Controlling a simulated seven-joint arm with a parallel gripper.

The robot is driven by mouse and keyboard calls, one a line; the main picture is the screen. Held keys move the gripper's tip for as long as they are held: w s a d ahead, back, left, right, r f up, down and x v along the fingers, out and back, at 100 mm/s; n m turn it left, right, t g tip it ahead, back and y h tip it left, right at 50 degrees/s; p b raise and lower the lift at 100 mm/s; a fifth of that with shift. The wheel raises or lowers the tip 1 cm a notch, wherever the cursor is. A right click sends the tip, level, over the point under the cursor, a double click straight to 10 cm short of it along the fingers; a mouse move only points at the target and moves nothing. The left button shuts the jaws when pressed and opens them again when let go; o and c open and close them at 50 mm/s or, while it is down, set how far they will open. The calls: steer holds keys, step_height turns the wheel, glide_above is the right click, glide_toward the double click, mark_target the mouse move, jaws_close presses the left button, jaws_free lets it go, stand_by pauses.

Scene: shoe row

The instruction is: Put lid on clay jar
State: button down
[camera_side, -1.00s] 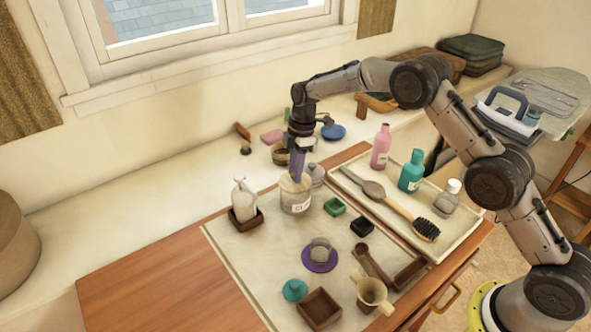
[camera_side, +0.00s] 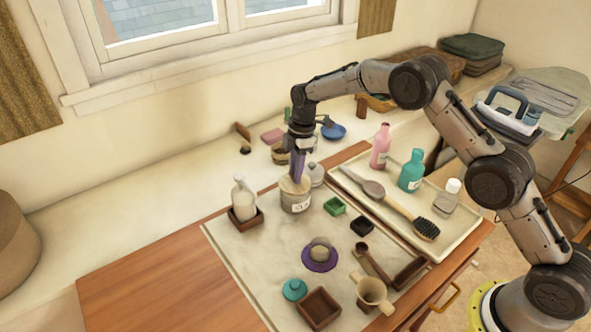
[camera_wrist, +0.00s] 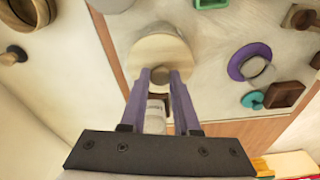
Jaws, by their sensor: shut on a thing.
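The clay jar (camera_side: 297,205) is a pale labelled jar standing upright on the mat in the side view. A round light-wood lid (camera_side: 294,185) lies level at its mouth; I cannot tell whether it is fully seated. My gripper (camera_side: 298,176) points down from above, its purple fingers shut on the lid's knob. In the wrist view my gripper (camera_wrist: 160,76) pinches the darker round knob, and the lid (camera_wrist: 158,50) spreads beyond the fingertips.
A white pump bottle (camera_side: 243,200) in a brown tray stands close left of the jar. A grey-lidded jar (camera_side: 316,175) stands close behind it. A green box (camera_side: 334,206) and purple saucer (camera_side: 320,258) are to the right. The mat's front left is clear.

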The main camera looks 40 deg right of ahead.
steer(key=shift+f, duration=0.9)
steer(key=c, duration=0.6)
jaws_free()
steer(key=shift+o, duration=0.2)
